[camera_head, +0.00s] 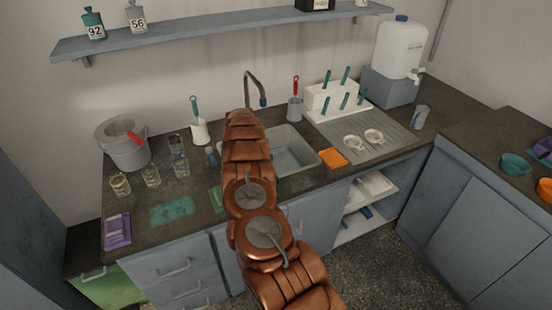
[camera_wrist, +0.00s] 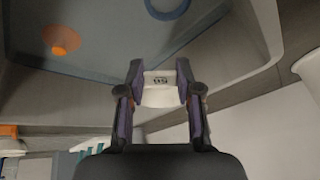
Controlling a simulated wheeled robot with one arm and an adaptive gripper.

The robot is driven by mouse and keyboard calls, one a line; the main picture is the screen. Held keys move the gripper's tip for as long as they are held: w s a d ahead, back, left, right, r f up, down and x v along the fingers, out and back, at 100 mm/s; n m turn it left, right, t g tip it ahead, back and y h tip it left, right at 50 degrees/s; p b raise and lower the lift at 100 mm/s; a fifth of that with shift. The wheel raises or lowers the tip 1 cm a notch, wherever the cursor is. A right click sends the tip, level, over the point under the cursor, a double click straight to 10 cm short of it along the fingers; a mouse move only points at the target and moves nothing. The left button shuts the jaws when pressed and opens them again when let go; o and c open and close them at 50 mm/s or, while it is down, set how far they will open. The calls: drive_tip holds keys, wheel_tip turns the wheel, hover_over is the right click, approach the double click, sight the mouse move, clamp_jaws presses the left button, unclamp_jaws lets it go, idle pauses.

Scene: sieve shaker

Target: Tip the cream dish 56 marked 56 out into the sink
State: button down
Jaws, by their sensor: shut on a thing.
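In the wrist view my gripper (camera_wrist: 160,88) is shut on the small cream dish (camera_wrist: 159,97), one finger on each side of it. A dark number label shows on the dish; it looks upside down and is too small to read surely. The sink (camera_wrist: 100,62) spreads behind and above the dish in that view. In the head view the grey sink (camera_head: 291,153) is set in the dark counter, partly behind my arm. My gripper and the dish are hidden behind my arm there. I cannot tell the dish's contents.
A curved tap (camera_head: 256,88) stands behind the sink. An orange sponge (camera_head: 332,158) and a draining board (camera_head: 385,140) with two white dishes lie to its right. Glasses (camera_head: 151,176) and a grey bucket (camera_head: 122,145) stand left. An orange round thing (camera_wrist: 61,39) shows in the sink.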

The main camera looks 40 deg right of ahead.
drive_tip(key=shift+w+a+f+g+h+b, duration=0.15)
drive_tip(key=shift+w+a+f+g+h, duration=0.05)
drive_tip(key=shift+w+g, duration=0.2)
drive_tip(key=shift+w+a+f+g+h+b, duration=0.15)
drive_tip(key=shift+w+f+g+h, duration=0.05)
drive_tip(key=shift+w+g, duration=0.15)
idle(0.5)
